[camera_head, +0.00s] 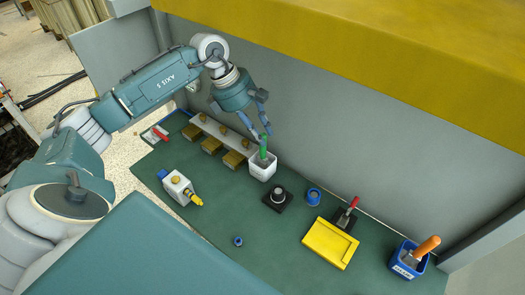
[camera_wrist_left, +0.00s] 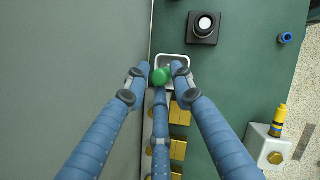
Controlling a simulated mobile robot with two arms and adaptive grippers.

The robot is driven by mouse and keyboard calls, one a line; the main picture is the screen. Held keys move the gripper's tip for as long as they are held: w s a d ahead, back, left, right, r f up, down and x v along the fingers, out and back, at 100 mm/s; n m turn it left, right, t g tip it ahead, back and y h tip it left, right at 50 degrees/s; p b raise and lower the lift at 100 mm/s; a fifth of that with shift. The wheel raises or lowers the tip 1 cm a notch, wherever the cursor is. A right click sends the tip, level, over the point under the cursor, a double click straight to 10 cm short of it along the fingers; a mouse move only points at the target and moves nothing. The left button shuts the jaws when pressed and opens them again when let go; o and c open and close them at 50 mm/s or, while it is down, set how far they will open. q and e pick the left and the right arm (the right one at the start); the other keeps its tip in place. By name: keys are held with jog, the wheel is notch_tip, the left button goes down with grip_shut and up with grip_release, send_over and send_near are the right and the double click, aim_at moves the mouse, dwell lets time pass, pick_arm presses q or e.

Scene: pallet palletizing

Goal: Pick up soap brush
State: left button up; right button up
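The brush with a green handle (camera_head: 264,144), which I take as the soap brush, stands in a white square cup (camera_head: 262,170) near the back wall. Its green handle end (camera_wrist_left: 161,76) also shows in the left wrist view, over the cup (camera_wrist_left: 173,61); its lower end is hidden in the cup. My left gripper (camera_head: 262,128) is above the cup, pointing down. In the left wrist view its three fingers (camera_wrist_left: 159,76) are spread around the handle end, with gaps left; whether any finger touches it is unclear. My right gripper is not in view.
A white strip with brass knobs and blocks (camera_head: 211,145) lies left of the cup. A black block with a round knob (camera_head: 277,197), a yellow tray (camera_head: 329,244) and a blue glue box with an orange-handled brush (camera_head: 408,262) stand to the right. A yellow beam (camera_head: 400,60) overhangs.

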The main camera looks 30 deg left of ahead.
pick_arm(q)
grip_shut()
